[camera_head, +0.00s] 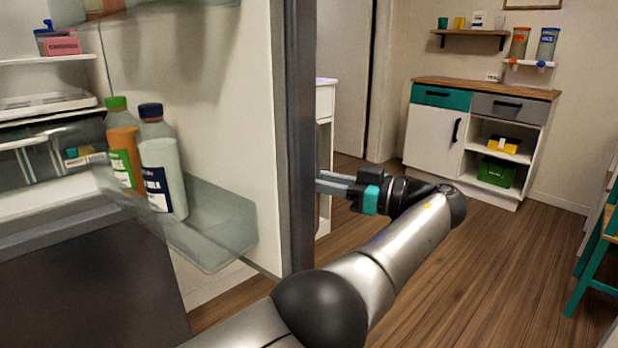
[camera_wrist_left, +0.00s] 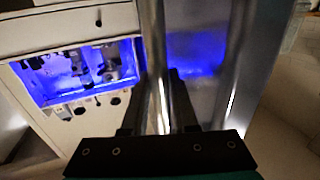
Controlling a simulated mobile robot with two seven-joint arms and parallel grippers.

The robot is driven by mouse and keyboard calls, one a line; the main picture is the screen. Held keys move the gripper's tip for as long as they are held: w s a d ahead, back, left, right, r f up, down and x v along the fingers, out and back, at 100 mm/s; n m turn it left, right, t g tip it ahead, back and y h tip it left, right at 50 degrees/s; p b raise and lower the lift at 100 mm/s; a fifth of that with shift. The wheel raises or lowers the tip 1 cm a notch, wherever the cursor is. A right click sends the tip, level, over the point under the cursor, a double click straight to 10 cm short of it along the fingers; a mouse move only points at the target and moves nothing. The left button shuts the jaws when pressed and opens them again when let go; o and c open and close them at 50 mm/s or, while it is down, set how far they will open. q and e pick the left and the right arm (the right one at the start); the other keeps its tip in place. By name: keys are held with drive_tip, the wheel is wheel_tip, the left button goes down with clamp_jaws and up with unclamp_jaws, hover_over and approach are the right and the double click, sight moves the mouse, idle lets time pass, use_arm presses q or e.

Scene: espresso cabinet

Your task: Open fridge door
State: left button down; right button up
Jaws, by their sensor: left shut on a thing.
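The fridge door (camera_head: 230,70) stands open in the head view, its pale inner face and glass shelf turned toward me and its dark grey edge (camera_head: 300,120) upright. My left gripper (camera_head: 326,183) is on the outer side of that edge; the door hides its fingertips in part. In the left wrist view my left gripper (camera_wrist_left: 157,88) is shut on the silver vertical door handle (camera_wrist_left: 173,60), with a finger on each side of the bar. The fridge interior (camera_head: 45,110) shows at the left. My right gripper is not in view.
Two bottles (camera_head: 163,170) stand on the door's glass shelf (camera_head: 215,215). A white cabinet (camera_head: 430,140) with a wooden top stands at the back right. A teal chair (camera_head: 595,255) is at the right edge. The wooden floor (camera_head: 500,265) between is clear.

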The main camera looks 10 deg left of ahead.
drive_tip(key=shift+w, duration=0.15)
use_arm(q)
drive_tip(key=c, duration=0.7)
unclamp_jaws()
drive_tip(key=shift+w, duration=0.1)
